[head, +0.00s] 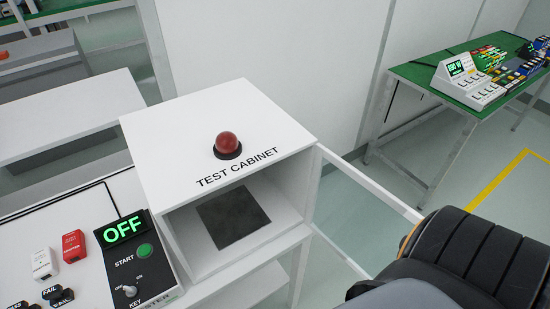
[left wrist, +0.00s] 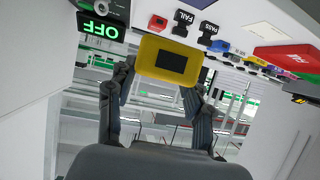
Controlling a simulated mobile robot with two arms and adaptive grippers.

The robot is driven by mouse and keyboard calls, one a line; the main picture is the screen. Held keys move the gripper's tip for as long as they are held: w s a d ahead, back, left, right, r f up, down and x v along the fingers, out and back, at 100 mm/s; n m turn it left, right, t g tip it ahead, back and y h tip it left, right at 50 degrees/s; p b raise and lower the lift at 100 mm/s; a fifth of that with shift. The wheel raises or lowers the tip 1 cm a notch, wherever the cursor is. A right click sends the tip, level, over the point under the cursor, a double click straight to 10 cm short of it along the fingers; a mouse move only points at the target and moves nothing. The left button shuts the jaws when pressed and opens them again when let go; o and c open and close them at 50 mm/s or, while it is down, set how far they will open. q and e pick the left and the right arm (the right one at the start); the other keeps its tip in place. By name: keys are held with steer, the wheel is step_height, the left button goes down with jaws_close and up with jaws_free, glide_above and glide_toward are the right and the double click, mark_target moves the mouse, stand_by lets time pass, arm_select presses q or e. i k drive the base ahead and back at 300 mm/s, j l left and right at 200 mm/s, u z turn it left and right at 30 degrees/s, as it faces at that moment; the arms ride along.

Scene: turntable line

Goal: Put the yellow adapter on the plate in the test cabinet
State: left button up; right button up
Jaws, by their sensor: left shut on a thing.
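The yellow adapter (left wrist: 150,52), a small block with a dark rectangular face, is between the fingertips of my left gripper (left wrist: 160,84) in the left wrist view. The gripper is shut on it. Neither shows in the head view. The white test cabinet (head: 165,160) stands open at the front in the head view, with a red dome lamp on top. The dark square plate (head: 233,217) lies on its floor, bare where it shows. My right gripper is not in view; a dark arm part of mine fills the lower right corner of the head view.
Left of the cabinet, a tester box (head: 145,270) has a green START button and a sign (head: 123,230) reading OFF. White and red adapters (head: 73,246) and PASS and FAIL stamps (head: 58,295) lie beside it. A green table (head: 425,78) with devices stands at the far right.

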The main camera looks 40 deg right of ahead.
mark_target(233, 215)
steer(key=k+l, duration=0.15)
steer(key=l, duration=0.15)
steer(key=k+l+z, duration=0.1)
steer(key=l, duration=0.25)
steer(key=k+l, duration=0.15)
steer(key=l, duration=0.15)
steer(key=k+l+z, duration=0.1)
steer(key=l, duration=0.25)
steer(key=k+l, duration=0.2)
steer(key=i+l, duration=0.2)
steer(key=i+l+z, duration=0.1)
steer(key=l, duration=0.35)
steer(key=i, duration=0.1)
